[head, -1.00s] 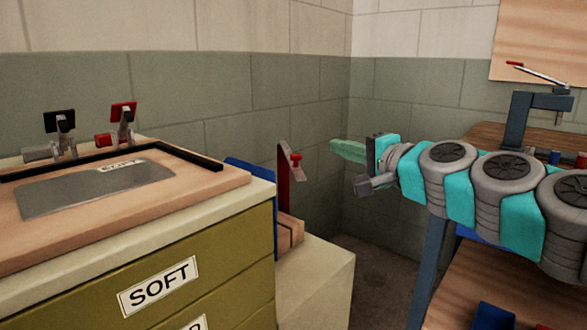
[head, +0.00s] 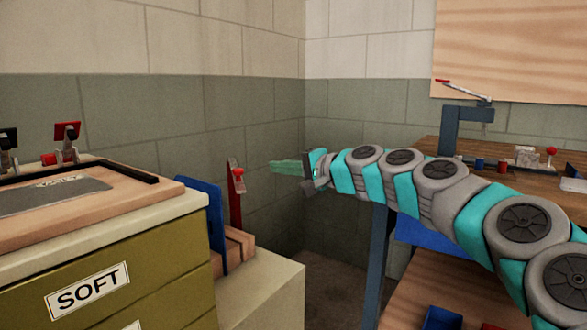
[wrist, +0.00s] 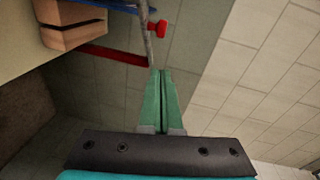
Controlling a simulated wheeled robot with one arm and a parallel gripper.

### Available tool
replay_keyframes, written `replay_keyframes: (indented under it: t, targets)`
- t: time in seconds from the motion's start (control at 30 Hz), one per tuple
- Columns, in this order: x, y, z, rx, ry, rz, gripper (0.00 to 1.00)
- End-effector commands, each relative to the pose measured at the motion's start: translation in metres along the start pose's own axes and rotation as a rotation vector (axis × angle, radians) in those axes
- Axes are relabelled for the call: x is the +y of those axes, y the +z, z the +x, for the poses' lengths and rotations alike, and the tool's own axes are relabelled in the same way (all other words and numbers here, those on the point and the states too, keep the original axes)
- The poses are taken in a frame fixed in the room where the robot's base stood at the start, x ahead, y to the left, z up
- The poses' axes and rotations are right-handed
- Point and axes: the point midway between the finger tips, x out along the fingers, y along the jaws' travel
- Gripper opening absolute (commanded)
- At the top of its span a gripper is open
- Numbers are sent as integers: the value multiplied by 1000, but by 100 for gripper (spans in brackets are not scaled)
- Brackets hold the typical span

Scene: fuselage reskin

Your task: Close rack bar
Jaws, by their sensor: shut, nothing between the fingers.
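The rack bar (head: 234,197) is a red upright bar with a red knob (head: 239,172) near its top. It stands at the wooden rack block (head: 240,245), beside a blue panel (head: 215,225). My gripper (head: 272,167) is shut and empty, its green fingers pointing left toward the bar's top, with a gap in the head view. In the wrist view the closed fingertips (wrist: 160,72) lie close below a grey rod (wrist: 149,35) and the red bar (wrist: 115,55). The knob (wrist: 160,28) is just beyond. I cannot tell whether the fingertips touch the rod.
An olive drawer cabinet (head: 140,290) labelled SOFT stands at the left, with a wooden board and clamps on top. A wooden workbench (head: 420,155) with a clamp post (head: 450,130) stands at the right. The tiled wall corner is behind my gripper.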

Motion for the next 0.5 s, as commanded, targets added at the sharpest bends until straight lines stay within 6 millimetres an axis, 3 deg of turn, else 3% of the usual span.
replay_keyframes:
  t: [0.17,0.5]
  targets:
    - [1,4,31,-6,2,1,0]
    - [0,28,52,-3,0,1,0]
